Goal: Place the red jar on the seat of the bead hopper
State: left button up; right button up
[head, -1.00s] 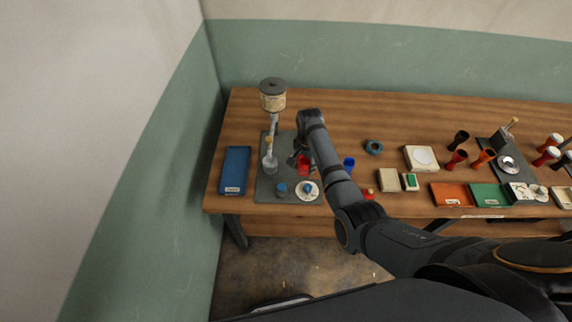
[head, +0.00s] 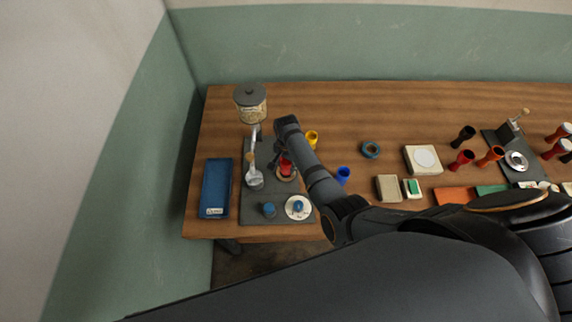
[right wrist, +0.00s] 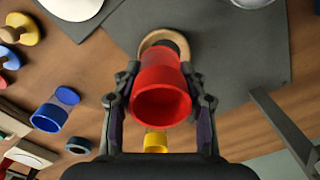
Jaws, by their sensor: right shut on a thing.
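The red jar (head: 286,167) is in my right gripper (head: 284,160), over the right part of the dark base plate (head: 258,208). In the right wrist view the red jar (right wrist: 161,88) sits between both fingers (right wrist: 160,98), its open mouth facing the camera. A tan ring with a dark centre (right wrist: 165,36) shows just past the jar's far end; in the head view the ring (head: 293,177) is partly covered by the jar. I cannot tell whether jar and ring touch. The bead hopper (head: 251,106), a clear beaded container with a dark lid, stands at the plate's back left. My left gripper is out of view.
A yellow jar (head: 312,138) stands behind my right arm and a blue jar (head: 343,174) to its right. A white disc with a blue knob (head: 298,207) and a blue knob (head: 268,209) sit at the plate's front. A blue tray (head: 215,187) lies left.

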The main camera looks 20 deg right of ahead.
aim_at(286, 168)
jog(key=f+b, duration=0.3)
jog(key=f, duration=0.1)
jog(key=shift+w+a, duration=0.2)
jog(key=shift+w, duration=0.1)
jog(key=shift+w+d, duration=0.25)
jog(key=shift+d, duration=0.1)
grip_shut()
jog(key=shift+s, duration=0.15)
jog(key=shift+a+f, duration=0.1)
jog(key=shift+a, duration=0.05)
jog(key=o, duration=0.8)
grip_release()
jog(key=o, duration=0.4)
jog(key=shift+f, duration=0.1)
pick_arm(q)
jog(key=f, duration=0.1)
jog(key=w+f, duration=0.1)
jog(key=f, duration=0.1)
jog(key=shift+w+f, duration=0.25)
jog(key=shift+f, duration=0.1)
